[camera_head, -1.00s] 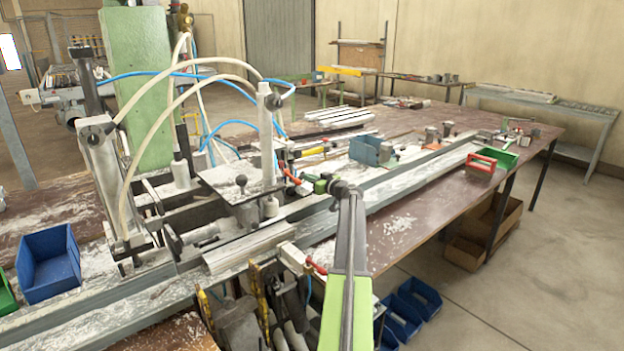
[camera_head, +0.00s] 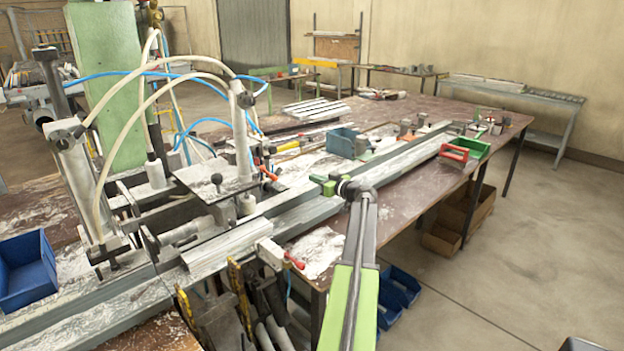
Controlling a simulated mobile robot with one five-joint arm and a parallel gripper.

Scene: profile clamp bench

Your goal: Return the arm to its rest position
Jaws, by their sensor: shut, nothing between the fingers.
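My arm, green and dark grey, reaches up from the bottom middle of the head view to a dark joint above the front edge of the workbench (camera_head: 405,222). Beyond that joint my small green gripper (camera_head: 322,183) points left, over the long metal rail (camera_head: 395,174). The gripper is shut and nothing shows in it. It is small here, and its fingertips are hard to make out against the bench. I cannot tell how high it is above the rail.
The clamp machine (camera_head: 215,180) with white and blue hoses stands left of my gripper. A blue bin (camera_head: 342,143) sits behind the rail, red (camera_head: 454,152) and green (camera_head: 474,146) bins further right. Blue bins (camera_head: 400,285) are below the bench. The floor at right is mostly clear.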

